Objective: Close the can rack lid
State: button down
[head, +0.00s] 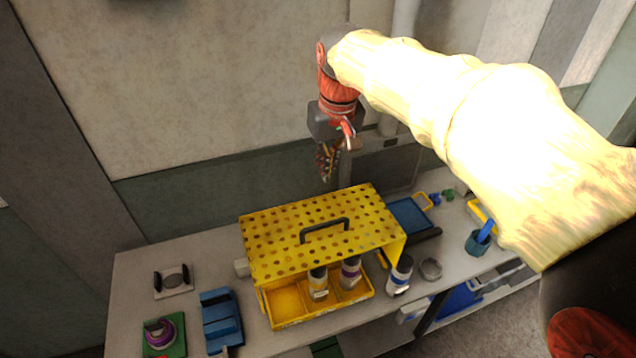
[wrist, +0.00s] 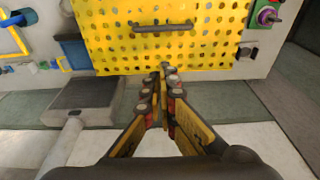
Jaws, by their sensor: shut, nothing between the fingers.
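The yellow can rack (head: 283,309) stands on the bench with its perforated yellow lid (head: 280,232) above it. The lid has a black handle (head: 324,231). Its front edge is clear of the tray, so the compartments show beneath it. My gripper (head: 326,174) is shut and empty, pointing down above and behind the lid's rear edge. In the wrist view the shut fingertips (wrist: 164,74) overlap the lid's near edge, with the handle (wrist: 161,28) beyond; contact cannot be told.
A white can (head: 398,276) and a round grey ring (head: 431,268) stand right of the rack. A blue holder (head: 221,319) and a green base with a purple ring (head: 162,337) lie left. A grey panel (head: 384,166) stands behind, near my gripper.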

jog(key=x, duration=0.4)
jog(key=s+p+x, duration=0.1)
jog(key=x, duration=0.2)
jog(key=s+x, duration=0.1)
jog(key=x, duration=0.3)
jog(key=shift+s+d+f, duration=0.15)
jog(key=shift+d+f, duration=0.25)
jog(key=shift+f, duration=0.4)
jog(key=shift+f, duration=0.15)
